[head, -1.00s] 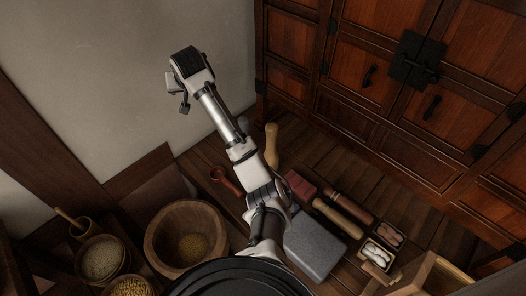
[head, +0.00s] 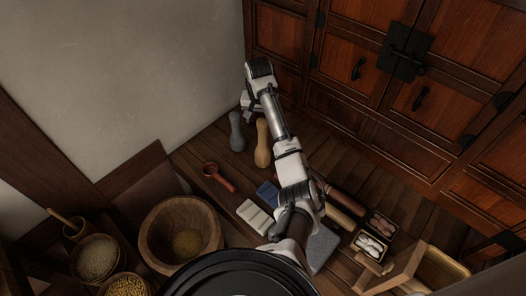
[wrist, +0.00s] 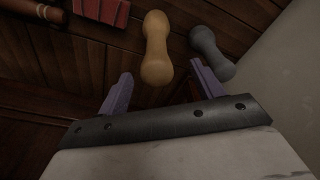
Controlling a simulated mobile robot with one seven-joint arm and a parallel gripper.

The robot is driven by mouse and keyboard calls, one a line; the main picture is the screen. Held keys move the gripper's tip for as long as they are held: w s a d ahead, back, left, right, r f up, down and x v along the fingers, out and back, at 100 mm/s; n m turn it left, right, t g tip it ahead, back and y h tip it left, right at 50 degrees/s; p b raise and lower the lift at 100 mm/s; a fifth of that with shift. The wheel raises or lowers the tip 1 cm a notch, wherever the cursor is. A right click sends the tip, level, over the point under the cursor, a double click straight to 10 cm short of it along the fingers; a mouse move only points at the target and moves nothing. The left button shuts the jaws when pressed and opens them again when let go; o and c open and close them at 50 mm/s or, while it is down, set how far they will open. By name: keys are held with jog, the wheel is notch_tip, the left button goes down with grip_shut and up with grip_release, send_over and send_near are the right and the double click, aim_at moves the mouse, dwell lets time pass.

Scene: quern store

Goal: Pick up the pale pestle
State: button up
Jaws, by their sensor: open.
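The pale pestle (head: 262,143) is a tan, waisted wooden piece near the wall, left of the cabinet. In the wrist view the pale pestle (wrist: 157,48) lies in front of the gap between my fingers. My gripper (wrist: 160,78) is open and empty, with its two purple fingers apart. In the head view my gripper (head: 250,104) is seen from above, near the far end of the pale pestle; the height between them is hard to judge. A grey pestle (head: 237,131) of like shape is beside it. It also shows in the wrist view (wrist: 212,52), close to the right finger.
A red-brown ladle (head: 218,177), a blue block (head: 267,193) and a pale ribbed block (head: 254,215) lie on the plank floor. A large wooden bowl (head: 150,230) stands at left. The wooden cabinet (head: 350,110) closes off the back right. The wrist view shows red blocks (wrist: 114,10).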

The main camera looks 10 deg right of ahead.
jog(key=f, duration=0.3)
jog(key=d+f+p, duration=0.1)
jog(key=f, duration=0.1)
jog(key=shift+w+f, duration=0.25)
jog(key=shift+w, duration=0.1)
jog(key=shift+c, duration=0.4)
jog(key=shift+r, duration=0.1)
jog(key=c, duration=1.2)
